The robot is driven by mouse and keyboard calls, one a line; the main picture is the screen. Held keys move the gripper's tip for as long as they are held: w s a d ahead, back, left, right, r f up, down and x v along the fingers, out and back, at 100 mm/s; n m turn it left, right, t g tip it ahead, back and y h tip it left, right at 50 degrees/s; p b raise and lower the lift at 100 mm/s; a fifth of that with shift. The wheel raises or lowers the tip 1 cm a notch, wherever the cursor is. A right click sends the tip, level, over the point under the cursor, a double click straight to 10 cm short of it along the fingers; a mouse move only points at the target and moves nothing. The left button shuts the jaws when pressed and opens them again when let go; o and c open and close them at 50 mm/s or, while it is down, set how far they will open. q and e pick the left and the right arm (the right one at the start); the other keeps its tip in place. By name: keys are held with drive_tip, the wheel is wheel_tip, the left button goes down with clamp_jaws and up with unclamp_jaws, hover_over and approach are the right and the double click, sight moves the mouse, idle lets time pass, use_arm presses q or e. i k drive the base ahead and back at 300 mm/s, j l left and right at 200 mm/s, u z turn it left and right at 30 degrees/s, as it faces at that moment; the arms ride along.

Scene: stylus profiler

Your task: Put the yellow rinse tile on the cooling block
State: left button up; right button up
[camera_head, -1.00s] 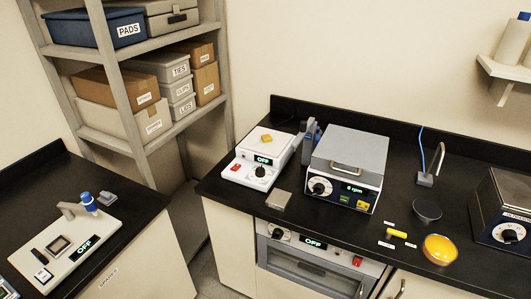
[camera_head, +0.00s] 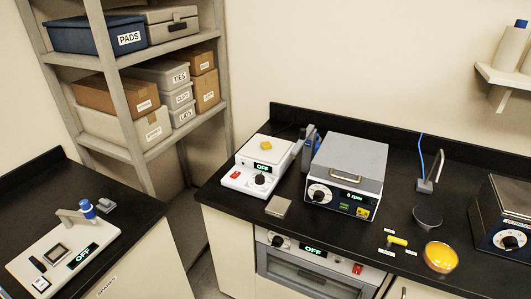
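A small yellow tile (camera_head: 266,146) lies flat on the white top plate of a hotplate-like device (camera_head: 250,180), whose display reads OFF. A flat grey square metal block (camera_head: 278,206), which looks like the cooling block, lies on the black counter just in front and to the right of that device. Its top is bare. Neither of my grippers shows in the head view.
A grey lidded spinner box (camera_head: 345,175) showing "0 rpm" stands right of the hotplate. A yellow cylinder (camera_head: 397,241), an orange-yellow dish (camera_head: 440,257) and a dark bowl (camera_head: 427,217) sit farther right. A profiler device (camera_head: 62,252) stands on the left bench.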

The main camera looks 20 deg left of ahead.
sight(267, 145)
drive_tip(key=i+l, duration=0.15)
drive_tip(key=i, duration=0.15)
drive_tip(key=i+l, duration=0.15)
drive_tip(key=i+u, duration=0.1)
drive_tip(key=u, duration=0.35)
drive_tip(key=l+u, duration=0.1)
drive_tip(key=u, duration=0.3)
drive_tip(key=i+l+u, duration=0.15)
drive_tip(key=u, duration=0.3)
